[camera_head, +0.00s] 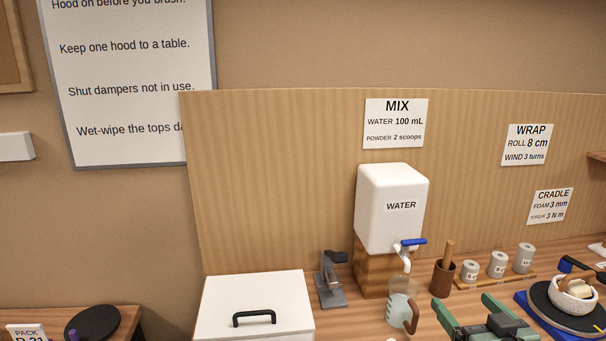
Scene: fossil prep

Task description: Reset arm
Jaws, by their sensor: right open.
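My right gripper (463,303), green with a dark body, shows at the bottom edge, right of centre. Its two fingers are spread apart and nothing shows between them. A clear jug (398,308) with a brown handle stands just left of it, under the blue-handled tap of the white water tank (391,208). My left gripper is not in view. The rest of my right arm is cut off by the lower edge.
A white box (254,303) with a black handle stands left of a grey stand (330,282). A brown cup (443,278), several small tins and a white bowl (574,296) on a dark disc are to the right. A wooden panel (290,180) rises behind.

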